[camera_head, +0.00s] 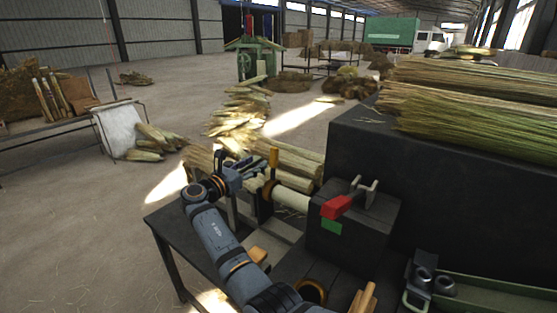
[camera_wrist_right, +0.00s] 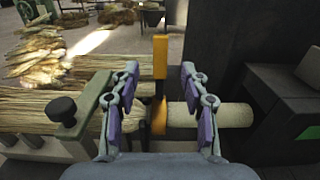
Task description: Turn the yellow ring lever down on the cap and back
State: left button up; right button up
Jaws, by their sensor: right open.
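The yellow lever (camera_head: 273,157) stands upright above an orange-yellow ring (camera_head: 267,190) at the left end of a pale cylinder (camera_head: 292,199). In the right wrist view the lever (camera_wrist_right: 160,57), the ring (camera_wrist_right: 158,116) and the cylinder (camera_wrist_right: 224,116) show close up. I cannot make out a separate cap. My right gripper (camera_head: 243,168) is open beside the lever. In the right wrist view its two purple-padded fingers (camera_wrist_right: 160,85) are spread, with the lever seen between them and a gap on both sides. My left gripper is not in view.
A tall black block (camera_head: 400,160) bearing straw bundles (camera_head: 460,105) stands at the right. A dark knob (camera_wrist_right: 61,109) is left of my gripper in the wrist view.

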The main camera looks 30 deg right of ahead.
aim_at(272, 154)
jog(key=p+x, duration=0.1)
jog(key=x, duration=0.9)
jog(key=shift+d+f, duration=0.1)
jog(key=shift+d, duration=0.3)
grip_shut()
